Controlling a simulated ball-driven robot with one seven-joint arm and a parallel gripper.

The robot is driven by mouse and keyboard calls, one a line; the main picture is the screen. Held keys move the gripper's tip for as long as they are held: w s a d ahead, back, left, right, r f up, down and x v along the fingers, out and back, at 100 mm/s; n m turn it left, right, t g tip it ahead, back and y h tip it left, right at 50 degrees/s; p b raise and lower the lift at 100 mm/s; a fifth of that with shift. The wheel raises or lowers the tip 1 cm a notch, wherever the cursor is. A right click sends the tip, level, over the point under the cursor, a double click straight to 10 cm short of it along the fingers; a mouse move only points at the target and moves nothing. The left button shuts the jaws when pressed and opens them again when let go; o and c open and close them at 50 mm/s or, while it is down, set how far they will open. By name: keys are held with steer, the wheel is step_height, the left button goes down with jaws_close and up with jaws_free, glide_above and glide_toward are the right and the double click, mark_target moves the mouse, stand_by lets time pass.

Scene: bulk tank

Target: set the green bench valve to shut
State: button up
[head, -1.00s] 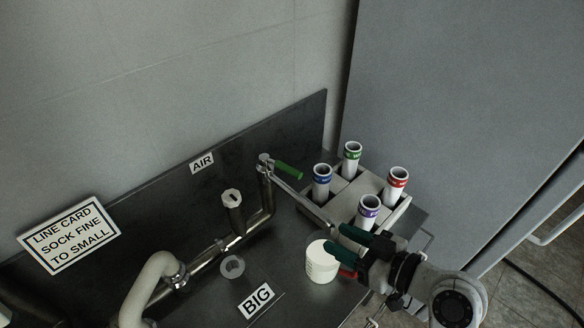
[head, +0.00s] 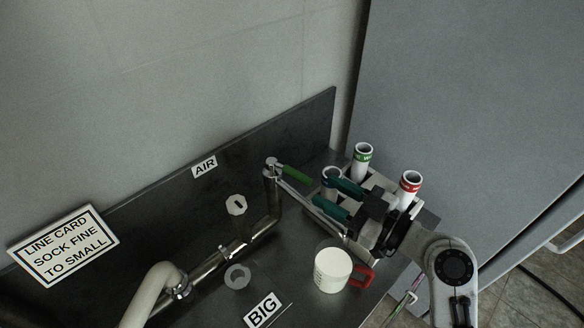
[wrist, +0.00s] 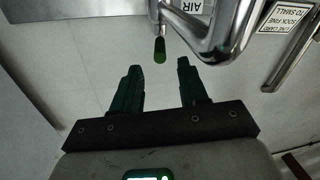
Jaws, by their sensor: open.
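The lever points to the right in the head view. In the wrist view the green grip (wrist: 160,50) hangs just beyond the fingertips, roughly between them and apart from them. My gripper (head: 338,198) is open and empty, its two dark green fingers pointing left towards the lever, over the rack. The wrist view shows the open fingers (wrist: 160,74) with a clear gap.
A rack holds several white tubes, with green-banded (head: 363,156) and red-banded (head: 409,188) ones close to my gripper. A white cup (head: 332,270) with a red handle stands in front.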

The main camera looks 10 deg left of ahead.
mark_target(293, 170)
steer(key=p+x, duration=0.2)
steer(key=x, duration=0.7)
steer(key=shift+w+a+p, duration=0.1)
steer(key=shift+a+p, duration=0.1)
steer(key=shift+p, duration=0.15)
steer(key=shift+c, duration=0.4)
jaws_close()
